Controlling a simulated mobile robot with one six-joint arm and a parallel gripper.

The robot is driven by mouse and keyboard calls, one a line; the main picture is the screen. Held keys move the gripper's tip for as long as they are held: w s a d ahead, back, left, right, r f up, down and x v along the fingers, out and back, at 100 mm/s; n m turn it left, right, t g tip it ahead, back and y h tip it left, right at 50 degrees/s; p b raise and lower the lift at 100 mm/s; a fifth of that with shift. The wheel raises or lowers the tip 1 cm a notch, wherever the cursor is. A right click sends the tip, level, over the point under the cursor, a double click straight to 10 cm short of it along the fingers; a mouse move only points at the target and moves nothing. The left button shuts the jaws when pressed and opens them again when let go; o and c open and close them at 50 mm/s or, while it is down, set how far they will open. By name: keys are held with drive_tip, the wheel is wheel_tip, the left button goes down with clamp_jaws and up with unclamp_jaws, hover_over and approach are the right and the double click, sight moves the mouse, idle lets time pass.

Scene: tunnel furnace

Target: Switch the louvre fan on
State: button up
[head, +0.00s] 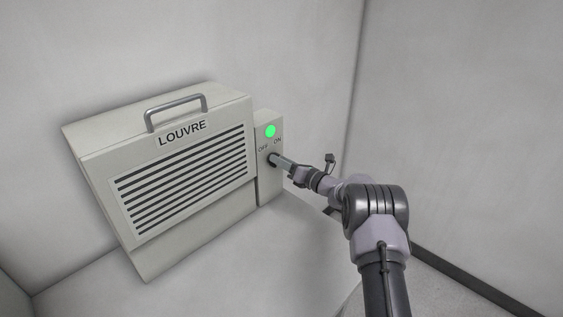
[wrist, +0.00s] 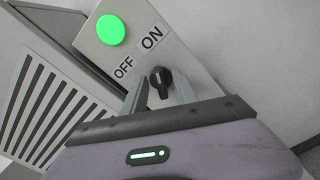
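The louvre fan (head: 182,180) is a pale grey box with a slatted front, a top handle and a LOUVRE label. A narrow switch box (head: 268,190) stands against its right side. Its round lamp (head: 270,131) is bright green, also in the wrist view (wrist: 111,30). Below the OFF and ON labels is a black rotary knob (wrist: 160,82). In the wrist view its upper end points roughly toward ON. My gripper (head: 278,160) is at the knob. Its fingers (wrist: 159,90) stand apart on either side of the knob, with gaps visible. The knob's lower end is partly hidden by my gripper.
The fan stands in a corner with plain light walls (head: 450,110) behind and to the right. A dark skirting strip (head: 460,275) runs along the right wall's foot. The pale surface in front of the switch box is clear.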

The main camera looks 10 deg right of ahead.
drive_tip(key=p+v, duration=0.2)
drive_tip(key=v, duration=1.5)
drive_tip(key=shift+s+p, duration=0.2)
drive_tip(key=shift+p, duration=0.2)
drive_tip(key=shift+r, duration=0.1)
drive_tip(key=s+a+r+n+g+b, duration=0.2)
drive_tip(key=s+a+r+n+g, duration=0.3)
drive_tip(key=s+a+n, duration=0.3)
drive_tip(key=s+a+r+n+g+b, duration=0.1)
drive_tip(key=s+a+r+n+g, duration=0.35)
drive_tip(key=s+a+n, duration=0.35)
drive_tip(key=s+d+f+n+h+b, duration=0.1)
drive_tip(key=s+n+h+b, duration=0.3)
drive_tip(key=s+n+h, duration=0.4)
drive_tip(key=s+n, duration=0.6)
drive_tip(key=s, duration=0.9)
drive_tip(key=shift+s+d+f+n+t+h, duration=0.2)
drive_tip(key=shift+s+n+t+h, duration=0.1)
drive_tip(key=shift+s+n+t, duration=0.1)
